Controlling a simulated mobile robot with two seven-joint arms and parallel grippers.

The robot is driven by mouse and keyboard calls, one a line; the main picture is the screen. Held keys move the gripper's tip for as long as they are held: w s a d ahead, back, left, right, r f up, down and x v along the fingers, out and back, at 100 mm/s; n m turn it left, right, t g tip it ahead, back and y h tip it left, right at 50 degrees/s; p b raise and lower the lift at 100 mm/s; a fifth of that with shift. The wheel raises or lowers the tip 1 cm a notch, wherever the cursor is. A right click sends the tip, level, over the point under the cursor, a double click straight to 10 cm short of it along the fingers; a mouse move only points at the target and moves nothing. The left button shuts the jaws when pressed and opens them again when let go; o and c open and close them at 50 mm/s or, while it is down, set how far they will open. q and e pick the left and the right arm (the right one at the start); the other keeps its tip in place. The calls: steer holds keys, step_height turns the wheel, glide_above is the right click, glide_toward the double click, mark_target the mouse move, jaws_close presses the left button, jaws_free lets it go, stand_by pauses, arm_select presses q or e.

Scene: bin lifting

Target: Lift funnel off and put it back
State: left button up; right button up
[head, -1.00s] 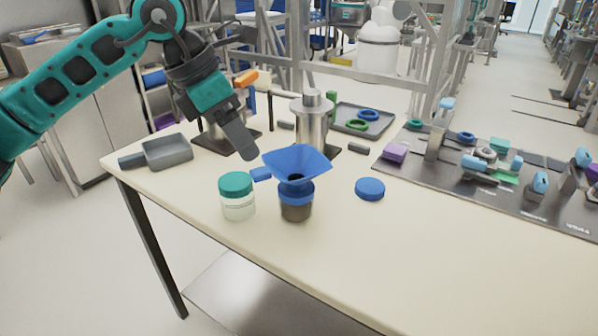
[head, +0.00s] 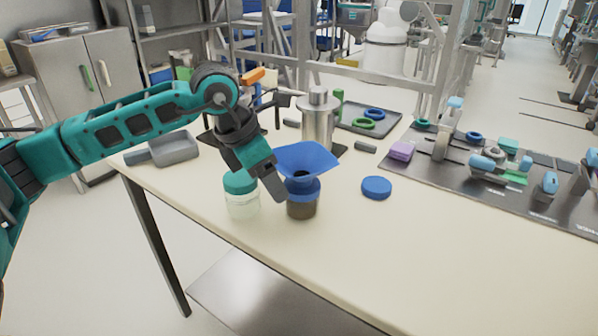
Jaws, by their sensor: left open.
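The blue funnel (head: 308,158) sits upright in the mouth of a jar with a blue collar and dark contents (head: 302,207), on the table. My left gripper (head: 277,192) points down at the left side of the funnel, in front of the place where the funnel's side tab was seen. The tab is hidden behind the gripper. The fingers are open, and I cannot tell whether they touch the funnel. My right gripper is not in view.
A clear jar with a teal lid (head: 241,195) stands close to the left of the gripper. A blue lid (head: 376,187) lies to the right. A metal canister (head: 318,120) stands behind the funnel. A grey scoop-like tray (head: 174,148) lies at left. The front right table is clear.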

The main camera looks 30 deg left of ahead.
arm_select(q)
steer(key=shift+f, duration=0.15)
steer(key=c, duration=1)
steer(key=shift+c, duration=0.2)
step_height(320, 180, up, 25)
steer(key=p, duration=0.8)
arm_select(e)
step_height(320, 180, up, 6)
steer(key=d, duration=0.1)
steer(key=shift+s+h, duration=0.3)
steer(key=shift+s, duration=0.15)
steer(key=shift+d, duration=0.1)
